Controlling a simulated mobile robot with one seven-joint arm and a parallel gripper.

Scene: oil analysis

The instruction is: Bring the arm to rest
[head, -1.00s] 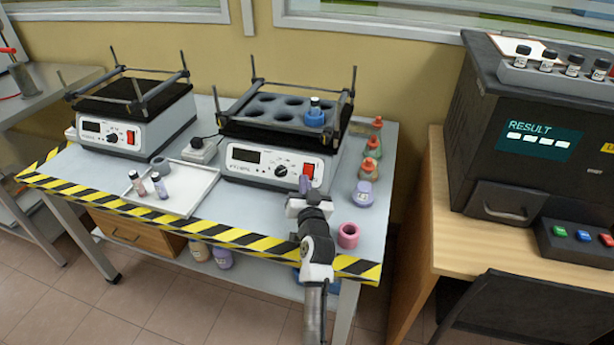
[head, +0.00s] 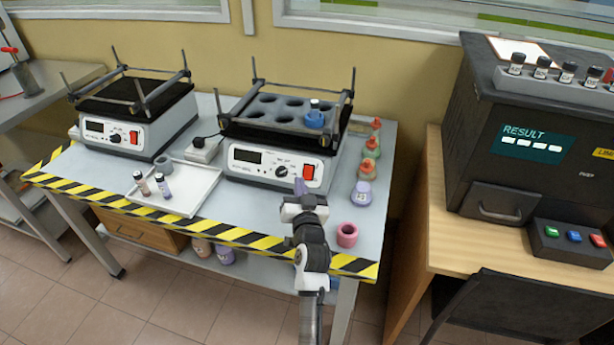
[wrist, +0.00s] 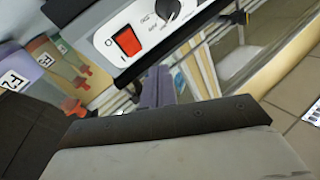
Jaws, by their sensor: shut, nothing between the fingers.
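My arm reaches up over the front edge of the table in the head view. My gripper (head: 300,187) is shut and empty, in front of the right-hand shaker (head: 245,158) and a little above the table (head: 255,212). In the wrist view the purple fingers (wrist: 158,92) lie together, partly hidden by the wrist housing, with the shaker's red switch (wrist: 127,41) beyond them.
A white tray (head: 190,203) with two vials lies left. A blue-collared vial (head: 314,117) sits in the shaker rack. The analyser (head: 530,145) stands far right.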

